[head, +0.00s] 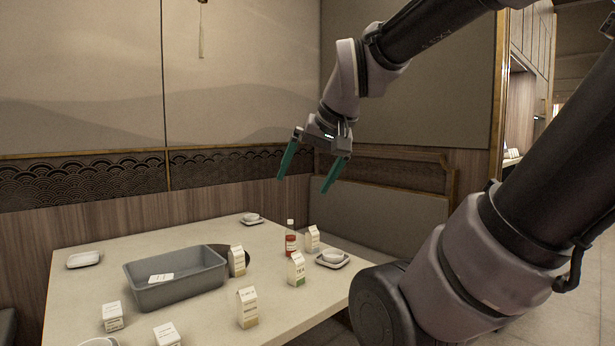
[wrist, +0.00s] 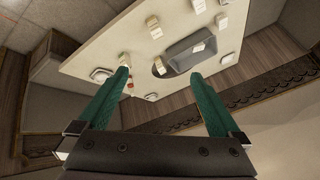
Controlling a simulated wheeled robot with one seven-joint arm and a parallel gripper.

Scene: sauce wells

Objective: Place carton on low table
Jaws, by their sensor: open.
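Several small cartons stand on the low table (head: 90,262). One carton (head: 247,307) is at the front, a tea carton (head: 296,269) is at the right, another carton (head: 312,239) is by the bottle, and one more carton (head: 237,261) is beside the grey bin. Which carton the task means cannot be told. My gripper (head: 308,184) is open and empty, high above the table's back right side. The wrist view shows its green fingers (wrist: 165,100) apart, with the table (wrist: 95,62) beyond them and nothing between them.
A grey bin (head: 175,293) with a white card inside sits mid-table. A red-labelled bottle (head: 291,244), a bowl on a saucer (head: 332,259) and small white boxes (head: 113,317) stand around it. A wall and bench back (head: 390,215) border the table.

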